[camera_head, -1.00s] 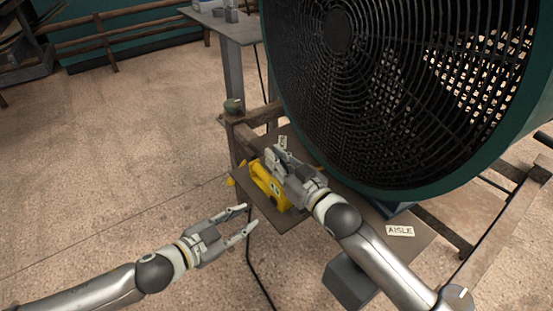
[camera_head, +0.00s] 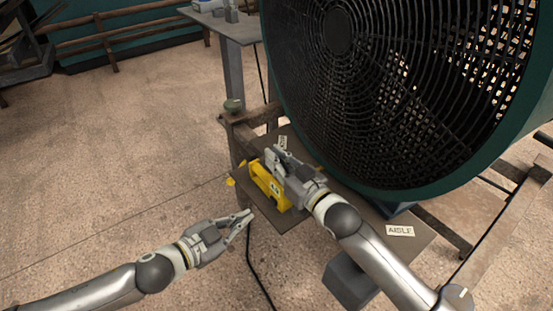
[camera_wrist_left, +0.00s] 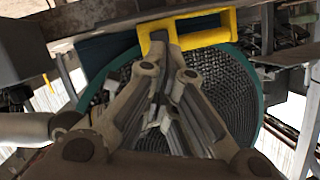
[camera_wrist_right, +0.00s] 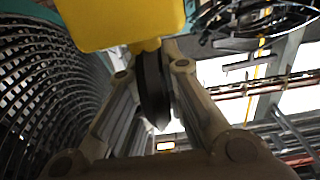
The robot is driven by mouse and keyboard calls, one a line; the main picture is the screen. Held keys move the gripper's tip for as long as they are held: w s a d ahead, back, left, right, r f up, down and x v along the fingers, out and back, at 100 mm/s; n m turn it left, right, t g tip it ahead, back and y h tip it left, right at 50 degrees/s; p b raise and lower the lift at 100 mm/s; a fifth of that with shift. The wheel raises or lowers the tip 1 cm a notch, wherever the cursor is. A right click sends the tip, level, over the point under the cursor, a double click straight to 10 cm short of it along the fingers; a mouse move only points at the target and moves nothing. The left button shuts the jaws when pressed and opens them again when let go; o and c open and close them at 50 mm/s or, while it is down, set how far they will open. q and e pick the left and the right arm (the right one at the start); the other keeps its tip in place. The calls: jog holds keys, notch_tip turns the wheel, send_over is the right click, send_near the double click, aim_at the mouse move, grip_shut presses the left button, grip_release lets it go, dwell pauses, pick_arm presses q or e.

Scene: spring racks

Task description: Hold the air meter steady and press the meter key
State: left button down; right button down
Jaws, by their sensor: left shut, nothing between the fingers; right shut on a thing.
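The yellow air meter (camera_head: 268,186) sits at the left end of the dark shelf (camera_head: 290,222) in the head view. It also shows at the top of the left wrist view (camera_wrist_left: 187,27) and the right wrist view (camera_wrist_right: 125,22). My right gripper (camera_head: 279,162) is at the meter's right side, shut on it; its fingertips are partly hidden by the meter. My left gripper (camera_head: 248,216) is shut and empty, in the air to the lower left of the meter, apart from it. I cannot make out the meter key.
A large fan (camera_head: 400,90) with a teal rim stands behind and to the right. A sign reading AISLE (camera_head: 400,231) lies on the shelf. A grey table (camera_head: 238,30) is at the back.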

aim_at(273, 201)
pick_arm(q)
jog(key=shift+d, duration=0.1)
dwell(0.5)
jog(key=w+a+f+n+t+y, duration=0.2)
jog(key=n+y, duration=0.5)
jog(key=n, duration=1.8)
jog(key=shift+w+d+f, duration=0.1)
jog(key=shift+w+d, duration=1.05)
jog(key=shift+d, duration=0.3)
jog(key=shift+w+d+f, duration=0.1)
jog(key=shift+w+d, duration=1)
jog(key=shift+d, duration=0.35)
jog(key=shift+d, duration=0.1)
